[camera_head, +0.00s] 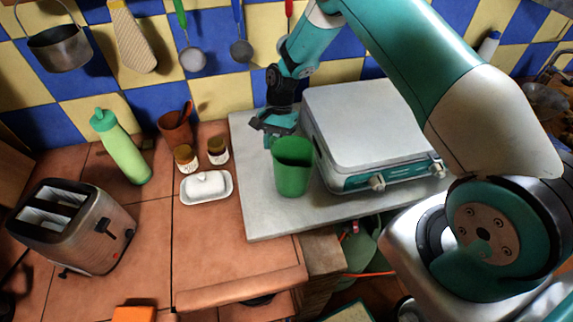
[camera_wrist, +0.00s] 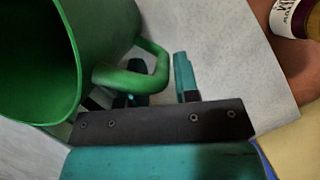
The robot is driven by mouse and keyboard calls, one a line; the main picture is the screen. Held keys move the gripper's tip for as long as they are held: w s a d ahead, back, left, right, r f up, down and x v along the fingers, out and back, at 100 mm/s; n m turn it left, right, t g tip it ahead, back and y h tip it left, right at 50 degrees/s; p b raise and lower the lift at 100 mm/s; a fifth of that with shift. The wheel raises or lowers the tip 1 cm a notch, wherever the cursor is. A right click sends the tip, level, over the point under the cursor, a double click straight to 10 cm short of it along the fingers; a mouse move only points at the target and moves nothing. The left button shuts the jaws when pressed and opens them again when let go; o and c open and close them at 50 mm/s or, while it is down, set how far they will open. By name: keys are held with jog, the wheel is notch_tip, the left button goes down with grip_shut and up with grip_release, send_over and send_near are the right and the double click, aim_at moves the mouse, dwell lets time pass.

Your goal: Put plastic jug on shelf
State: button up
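The plastic jug is a green, open-topped jug (camera_head: 292,168) standing upright on the pale grey counter slab, left of the white stove. In the wrist view the jug (camera_wrist: 85,45) fills the upper left, with its looped handle (camera_wrist: 132,80) pointing toward my gripper. My gripper (camera_head: 272,124) is low, just behind the jug. In the wrist view its fingers (camera_wrist: 160,88) are apart, and the handle overlaps the left finger and part of the gap. I cannot tell whether they touch. No shelf can be clearly made out.
Two small jars (camera_head: 217,151), a white butter dish (camera_head: 207,186), a brown pot (camera_head: 177,130) and a green bottle (camera_head: 121,147) stand left of the jug. A toaster (camera_head: 72,229) is farther left. The stove (camera_head: 365,125) is close on the right. Utensils hang above.

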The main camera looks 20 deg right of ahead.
jog(key=shift+f, duration=0.15)
grip_shut()
jog(key=shift+a, duration=0.1)
